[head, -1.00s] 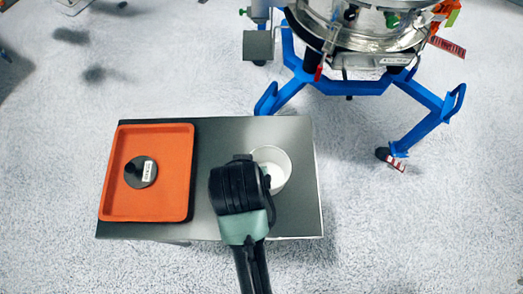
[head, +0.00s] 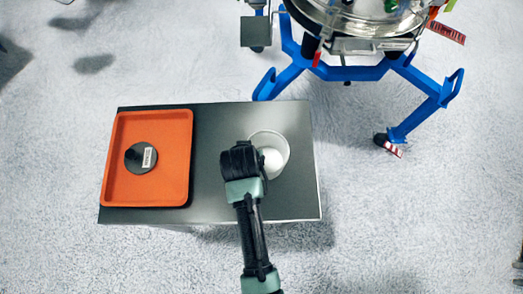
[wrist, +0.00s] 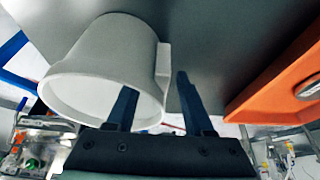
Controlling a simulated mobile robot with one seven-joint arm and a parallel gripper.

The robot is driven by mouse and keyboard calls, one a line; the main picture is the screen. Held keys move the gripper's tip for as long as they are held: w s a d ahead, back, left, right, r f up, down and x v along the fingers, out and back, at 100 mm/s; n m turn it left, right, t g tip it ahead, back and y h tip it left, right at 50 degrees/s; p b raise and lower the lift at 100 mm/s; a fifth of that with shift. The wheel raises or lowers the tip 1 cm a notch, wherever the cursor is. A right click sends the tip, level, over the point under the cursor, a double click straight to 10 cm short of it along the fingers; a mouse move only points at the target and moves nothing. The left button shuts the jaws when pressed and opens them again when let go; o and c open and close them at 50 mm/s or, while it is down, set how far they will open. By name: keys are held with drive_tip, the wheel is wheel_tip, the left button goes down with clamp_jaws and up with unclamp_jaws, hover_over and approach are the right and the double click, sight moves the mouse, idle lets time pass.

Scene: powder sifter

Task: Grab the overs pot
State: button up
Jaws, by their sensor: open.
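The overs pot, a white cup-like pot (head: 280,140), stands on the right part of the dark table; whitish material shows inside. In the wrist view the pot (wrist: 95,55) appears with its mouth towards the camera and a narrow tab or handle on its side. My gripper (wrist: 154,84) is open there. One finger overlaps the pot's mouth, the other is outside past the tab, so the rim and tab lie between them. I cannot tell whether either finger touches. In the head view my gripper (head: 250,165) covers the pot's left edge.
Floor right of the table is clear.

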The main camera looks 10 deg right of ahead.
clamp_jaws()
idle(0.3)
idle(0.3)
